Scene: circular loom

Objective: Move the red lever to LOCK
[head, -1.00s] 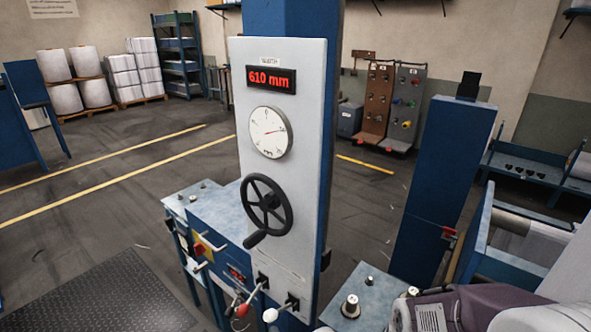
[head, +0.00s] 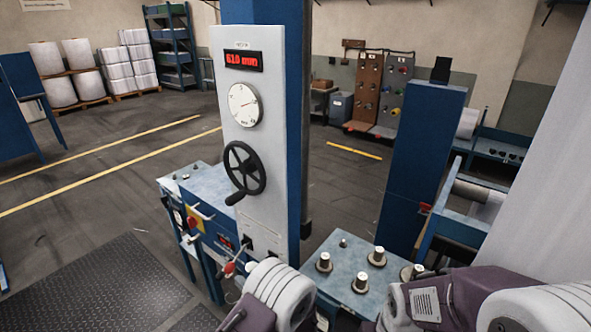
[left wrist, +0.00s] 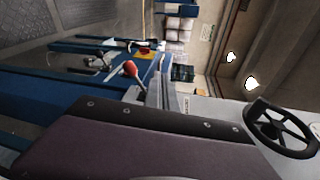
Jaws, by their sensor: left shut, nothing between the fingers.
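The red lever (head: 229,267) sticks out low on the grey control panel (head: 262,130), its red knob pointing down and left. Its red knob also shows in the left wrist view (left wrist: 130,68), just left of the grey fingers. My left gripper (left wrist: 160,76) is shut and empty, close to the lever in that picture; I cannot tell whether they touch. In the head view my left arm covers the panel's lower right corner, and the gripper is hard to make out. My right gripper is not in view. No LOCK marking is readable.
A black handwheel (head: 244,168), a dial (head: 244,104) and a red display (head: 244,61) sit higher on the panel. A blue bench (head: 205,195) with a red-and-yellow switch (head: 192,223) stands left. Metal pegs (head: 361,283) stand on a plate at right. The floor at left is clear.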

